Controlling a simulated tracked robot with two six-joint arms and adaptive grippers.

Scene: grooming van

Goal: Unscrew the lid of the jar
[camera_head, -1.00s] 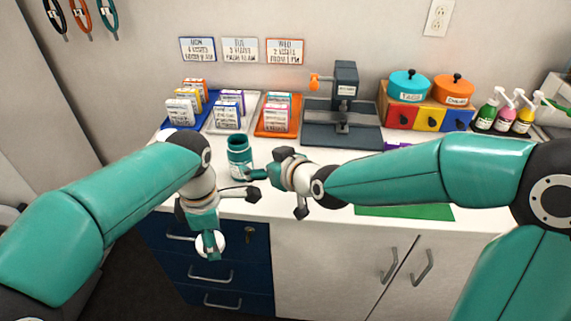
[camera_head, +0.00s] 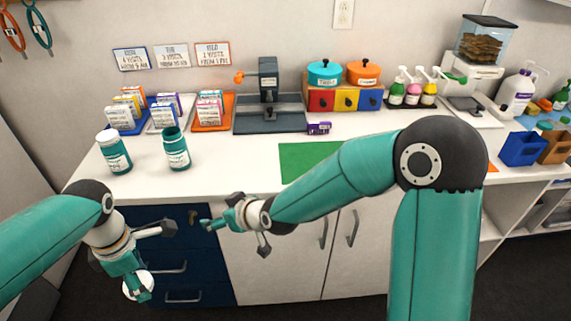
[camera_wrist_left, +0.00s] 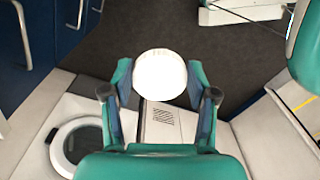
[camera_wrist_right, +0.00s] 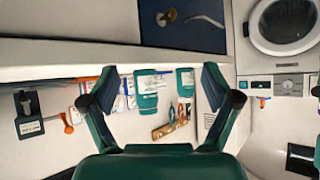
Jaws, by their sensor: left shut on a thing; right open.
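An open teal jar (camera_head: 175,150) with a pale label stands upright on the white counter, its dark mouth uncovered. A second teal jar (camera_head: 114,152) with a white lid on stands to its left. My left gripper (camera_wrist_left: 160,70) is shut on a round white lid (camera_head: 138,287), held in front of the blue drawers, below counter height and clear of both jars. The lid also fills the gap between the fingers in the left wrist view (camera_wrist_left: 160,76). My right gripper (camera_head: 235,236) is open and empty before the counter's front edge, apart from the jars.
Blue (camera_head: 124,128) and orange (camera_head: 214,126) trays of small boxes stand behind the jars. A dark press-like device (camera_head: 268,112), a purple box (camera_head: 319,128) and a green mat (camera_head: 308,160) lie to the right. The counter around the jars is clear.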

